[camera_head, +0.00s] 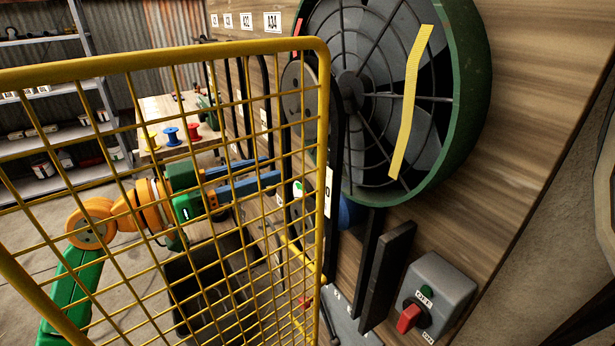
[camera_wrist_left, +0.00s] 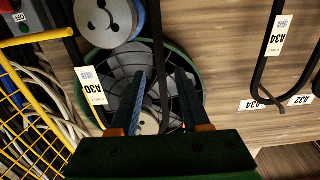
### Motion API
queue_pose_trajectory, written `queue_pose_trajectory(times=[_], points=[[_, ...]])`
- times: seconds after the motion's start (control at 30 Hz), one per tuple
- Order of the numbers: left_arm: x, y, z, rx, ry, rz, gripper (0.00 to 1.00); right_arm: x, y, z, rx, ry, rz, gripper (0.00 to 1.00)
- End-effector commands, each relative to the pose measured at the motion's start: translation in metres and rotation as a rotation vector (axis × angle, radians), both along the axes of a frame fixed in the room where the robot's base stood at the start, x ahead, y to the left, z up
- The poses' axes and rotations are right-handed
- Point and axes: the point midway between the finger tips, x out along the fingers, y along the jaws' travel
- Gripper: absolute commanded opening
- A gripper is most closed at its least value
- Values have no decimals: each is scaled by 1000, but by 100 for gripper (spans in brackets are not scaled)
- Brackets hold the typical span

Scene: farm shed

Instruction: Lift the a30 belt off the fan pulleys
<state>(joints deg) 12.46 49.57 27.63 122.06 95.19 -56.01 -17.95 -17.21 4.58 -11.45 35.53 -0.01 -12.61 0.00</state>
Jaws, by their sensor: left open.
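The a30 belt (camera_wrist_left: 160,65) is a black loop on the fan pulleys. In the wrist view its A30 tag (camera_wrist_left: 90,87) hangs on the left strand. The other strand runs between my finger lines; I cannot tell how deep it sits. The grey motor pulley (camera_wrist_left: 105,18) is at the top and the fan pulley (camera_wrist_left: 147,122) shows partly behind my fingers. In the head view the belt (camera_head: 336,130) stands beside the large fan (camera_head: 390,60). My left gripper (camera_head: 274,170) is open, its blue fingers pointing at the belt, seen through the yellow mesh. It also shows in the wrist view (camera_wrist_left: 163,82). My right gripper is not in view.
A yellow mesh guard (camera_head: 322,110) stands in front of my left arm. Spare belts (camera_wrist_left: 262,60) hang on the wooden wall. A switch box (camera_head: 438,292) with a red lever is at lower right. A bench (camera_head: 160,105) with colored spools stands behind.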

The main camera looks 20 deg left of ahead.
Motion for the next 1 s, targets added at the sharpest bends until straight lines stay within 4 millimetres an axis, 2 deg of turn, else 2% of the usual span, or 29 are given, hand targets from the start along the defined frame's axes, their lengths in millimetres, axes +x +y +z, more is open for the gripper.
queue_pose_trajectory(times=[0.2, 0.33, 0.53, 0.57, 0.7, 0.73, 1.0], points=[[29, -24, 5, -10, 4, -1, 46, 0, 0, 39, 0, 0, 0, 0], [42, -34, -1, -8, 3, 2, 46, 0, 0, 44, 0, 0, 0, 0], [43, -34, -6, -5, 4, 4, 46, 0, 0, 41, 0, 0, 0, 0], [43, -34, -6, -5, 4, 4, 41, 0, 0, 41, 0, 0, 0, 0], [43, -34, -6, -6, 4, 4, 3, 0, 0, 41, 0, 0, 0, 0], [43, -34, -6, -6, 4, 4, 0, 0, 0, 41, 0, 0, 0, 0], [43, -34, -5, -6, 4, 4, 0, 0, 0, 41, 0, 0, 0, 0]])
